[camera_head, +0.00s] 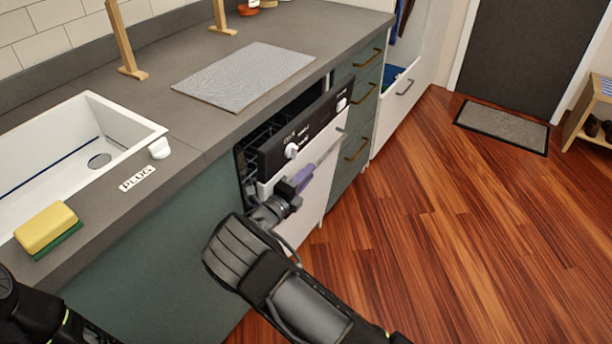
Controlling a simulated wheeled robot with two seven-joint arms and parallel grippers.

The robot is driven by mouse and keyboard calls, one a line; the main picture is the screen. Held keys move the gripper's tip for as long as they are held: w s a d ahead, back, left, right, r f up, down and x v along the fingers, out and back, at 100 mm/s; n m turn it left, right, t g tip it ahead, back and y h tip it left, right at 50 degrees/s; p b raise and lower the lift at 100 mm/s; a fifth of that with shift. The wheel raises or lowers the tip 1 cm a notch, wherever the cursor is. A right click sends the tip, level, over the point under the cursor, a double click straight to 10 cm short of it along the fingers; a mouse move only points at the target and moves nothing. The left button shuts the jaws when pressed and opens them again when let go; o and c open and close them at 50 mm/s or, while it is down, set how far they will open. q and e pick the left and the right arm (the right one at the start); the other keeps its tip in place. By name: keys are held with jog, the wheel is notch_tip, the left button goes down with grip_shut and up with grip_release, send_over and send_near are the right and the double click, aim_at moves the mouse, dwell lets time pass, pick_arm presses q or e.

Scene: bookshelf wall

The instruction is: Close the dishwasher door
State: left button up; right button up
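The dishwasher door (312,172) is white with a black control panel (310,124) along its top edge. It stands tilted slightly outward from the cabinet, and a narrow dark gap with part of a rack (254,145) shows behind it. My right gripper (300,180) is at the outer face of the door, just below the panel near the left knob. Whether it touches the door, and whether its fingers are open or shut, I cannot tell. My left arm shows dark at the bottom left corner; its gripper is out of view.
The grey counter (200,130) above holds a drying mat (244,75), a white sink (75,150), a sponge (46,228) and wooden stands. Green drawers (362,95) adjoin the dishwasher on the right. The wooden floor (450,220) in front is clear, with a doormat (502,126) farther back.

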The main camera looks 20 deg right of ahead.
jog(key=shift+o, duration=1)
jog(key=v, duration=0.7)
jog(key=shift+s+a, duration=0.25)
jog(key=shift+a, duration=0.1)
jog(key=shift+c, duration=0.3)
